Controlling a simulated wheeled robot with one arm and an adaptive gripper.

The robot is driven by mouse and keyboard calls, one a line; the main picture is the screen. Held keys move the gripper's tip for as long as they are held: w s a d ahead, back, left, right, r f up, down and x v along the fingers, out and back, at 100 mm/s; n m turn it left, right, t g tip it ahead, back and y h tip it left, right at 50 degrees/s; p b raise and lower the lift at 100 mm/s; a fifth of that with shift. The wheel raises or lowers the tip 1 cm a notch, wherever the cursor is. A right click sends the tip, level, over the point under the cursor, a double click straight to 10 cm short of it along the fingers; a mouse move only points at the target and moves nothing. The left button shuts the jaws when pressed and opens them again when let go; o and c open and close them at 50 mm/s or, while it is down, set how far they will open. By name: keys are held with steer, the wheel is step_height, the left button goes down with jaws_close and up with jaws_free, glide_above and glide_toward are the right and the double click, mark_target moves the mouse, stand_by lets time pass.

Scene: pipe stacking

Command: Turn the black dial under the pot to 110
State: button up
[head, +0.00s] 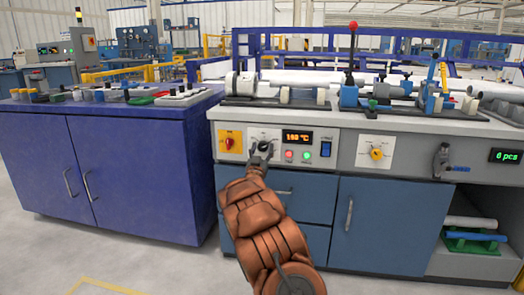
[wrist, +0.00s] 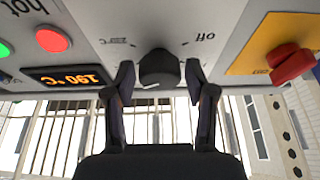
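The black dial (wrist: 158,70) sits on the light panel in the wrist view, which shows the panel upside down. A white mark shows on its face, and "off" is printed beside it. In the head view the dial (head: 265,146) is mostly covered by my gripper (head: 261,153). In the wrist view my gripper (wrist: 158,80) is open, with one finger on each side of the dial and small gaps between. The orange display (wrist: 68,77) reads about 190 °C; it also shows in the head view (head: 298,137). I see no pot at the dial.
A yellow panel with a red switch (wrist: 292,66) is beside the dial. Red (wrist: 51,39) and green (wrist: 3,49) buttons are on its other side. A second panel has a yellow knob (head: 376,154). Pipes and clamps cover the bench top (head: 220,113).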

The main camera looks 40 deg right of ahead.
steer(key=c, duration=0.8)
steer(key=shift+p, duration=0.3)
